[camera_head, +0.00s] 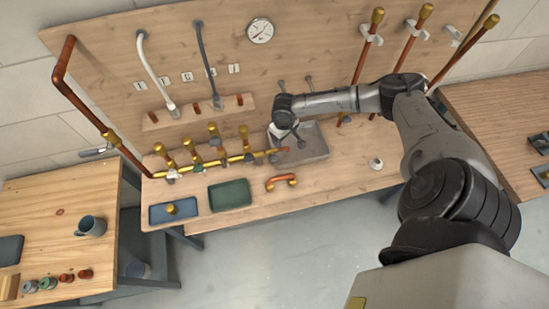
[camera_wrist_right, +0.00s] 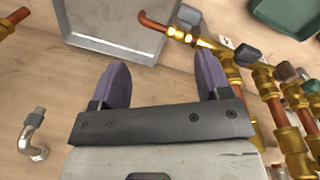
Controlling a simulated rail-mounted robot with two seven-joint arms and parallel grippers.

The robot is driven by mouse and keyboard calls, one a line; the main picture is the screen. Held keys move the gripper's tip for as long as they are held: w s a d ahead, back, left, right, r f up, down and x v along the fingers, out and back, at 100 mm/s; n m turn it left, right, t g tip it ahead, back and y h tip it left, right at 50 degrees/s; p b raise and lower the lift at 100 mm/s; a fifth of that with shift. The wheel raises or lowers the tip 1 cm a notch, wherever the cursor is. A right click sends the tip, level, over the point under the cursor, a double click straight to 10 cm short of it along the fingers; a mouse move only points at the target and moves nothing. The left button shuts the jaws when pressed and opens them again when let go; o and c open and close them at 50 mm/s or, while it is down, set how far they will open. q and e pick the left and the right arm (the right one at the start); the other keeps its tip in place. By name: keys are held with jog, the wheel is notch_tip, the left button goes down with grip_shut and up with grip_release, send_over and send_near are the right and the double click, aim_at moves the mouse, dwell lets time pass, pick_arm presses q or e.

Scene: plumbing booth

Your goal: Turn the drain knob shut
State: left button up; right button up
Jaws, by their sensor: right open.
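The brass manifold (camera_head: 235,159) runs along the bench and ends at right in a copper spout (camera_head: 283,150) by the grey tray (camera_head: 320,143). In the right wrist view, the spout (camera_wrist_right: 158,25) meets a brass valve with a dark grey knob (camera_wrist_right: 188,16), which looks like the drain knob. My right gripper (camera_head: 287,133) is above the tray's left part, near the spout. Its two purple fingers (camera_wrist_right: 161,75) are apart with nothing between them. The drain knob lies beyond them, up and right in that view, not touched. My left gripper is out of view.
Several upright brass-capped branches (camera_head: 214,133) with knobs stand on the manifold left of my gripper. A blue tray (camera_head: 187,211), a green tray (camera_head: 230,195) and a copper elbow (camera_head: 281,181) lie in front. A bent metal pipe (camera_wrist_right: 33,133) is near my right wrist.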

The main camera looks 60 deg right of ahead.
aim_at(274, 159)
jog(key=a+f+m, duration=0.1)
jog(key=f+m, duration=0.1)
jog(key=f, duration=0.2)
jog(key=w+a+f+m+y, duration=0.1)
jog(key=f+m, duration=0.1)
jog(key=f, duration=0.2)
jog(key=w+f+m, duration=0.1)
jog(key=f+m, duration=0.1)
jog(key=f, duration=0.2)
jog(key=shift+w+a+f+t+y+b, duration=0.25)
jog(key=shift+a+f+t+y+b, duration=0.05)
jog(key=shift+a+t, duration=0.1)
jog(key=shift+f, duration=0.55)
jog(key=shift+c, duration=0.4)
jog(key=c, duration=0.8)
jog(key=shift+c, duration=0.2)
